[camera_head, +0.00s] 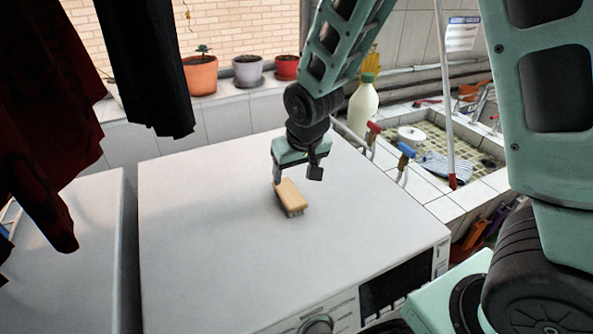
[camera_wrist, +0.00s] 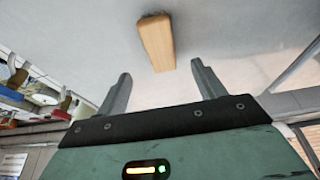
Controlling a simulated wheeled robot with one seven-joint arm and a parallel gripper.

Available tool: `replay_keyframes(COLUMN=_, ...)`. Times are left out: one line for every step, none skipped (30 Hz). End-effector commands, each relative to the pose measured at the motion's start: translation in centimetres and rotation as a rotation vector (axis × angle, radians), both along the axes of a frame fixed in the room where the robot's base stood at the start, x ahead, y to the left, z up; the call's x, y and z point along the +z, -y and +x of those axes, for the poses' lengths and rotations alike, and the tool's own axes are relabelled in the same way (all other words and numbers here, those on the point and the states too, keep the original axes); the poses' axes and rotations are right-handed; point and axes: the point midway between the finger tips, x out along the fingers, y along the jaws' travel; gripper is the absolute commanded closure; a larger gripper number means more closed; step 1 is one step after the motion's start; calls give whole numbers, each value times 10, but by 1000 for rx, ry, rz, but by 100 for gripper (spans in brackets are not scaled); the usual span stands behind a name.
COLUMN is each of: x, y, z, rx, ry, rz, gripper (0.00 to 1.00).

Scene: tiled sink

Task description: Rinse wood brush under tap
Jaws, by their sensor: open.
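The wood brush (camera_head: 291,195) lies on the white top of the washing machine (camera_head: 215,235), wooden back up and bristles down. My gripper (camera_head: 296,176) is just above and behind it, open and empty. In the wrist view the brush (camera_wrist: 157,42) lies ahead of the two spread fingers of my gripper (camera_wrist: 160,85), roughly centred between them and apart from both. The tap is hard to make out; red and blue handles (camera_head: 405,150) with pipes stand at the near left edge of the tiled sink (camera_head: 470,205).
In the sink are a striped cloth (camera_head: 446,167) and a white round item (camera_head: 411,134). A pale bottle (camera_head: 362,108) stands behind the handles, and a pole (camera_head: 446,90) rises by the sink. Dark clothes (camera_head: 40,110) hang at left. The machine top around the brush is clear.

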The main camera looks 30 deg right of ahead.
Motion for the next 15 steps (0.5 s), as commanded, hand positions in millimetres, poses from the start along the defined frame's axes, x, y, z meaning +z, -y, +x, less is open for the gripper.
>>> replay_keyframes(x=4, y=0, z=-1, rx=0, ry=1, rz=1, gripper=31)
replay_keyframes(x=5, y=0, z=-2, rx=0, ry=1, rz=1, gripper=31)
replay_keyframes(x=7, y=0, z=-3, rx=1, ry=1, rz=1, gripper=31)
replay_keyframes(x=9, y=-1, z=-4, rx=3, ry=-1, rz=1, gripper=31)
replay_keyframes(x=11, y=-4, z=-7, rx=10, ry=-5, rz=3, gripper=31)
replay_keyframes(x=14, y=-10, z=-14, rx=26, ry=-14, rz=8, gripper=31)
replay_keyframes(x=17, y=-16, z=-21, rx=45, ry=-25, rz=13, gripper=31)
replay_keyframes(x=20, y=-25, z=-31, rx=72, ry=-42, rz=20, gripper=31)
replay_keyframes(x=26, y=-38, z=-48, rx=117, ry=-65, rz=26, gripper=31)
replay_keyframes(x=30, y=-48, z=-63, rx=156, ry=-87, rz=31, gripper=31)
replay_keyframes(x=35, y=-58, z=-80, rx=203, ry=-110, rz=34, gripper=31)
replay_keyframes(x=42, y=-71, z=-104, rx=268, ry=-140, rz=34, gripper=31)
replay_keyframes(x=46, y=-79, z=-123, rx=317, ry=-164, rz=31, gripper=31)
replay_keyframes(x=51, y=-86, z=-141, rx=365, ry=-184, rz=27, gripper=31)
replay_keyframes(x=55, y=-92, z=-164, rx=427, ry=-212, rz=17, gripper=31)
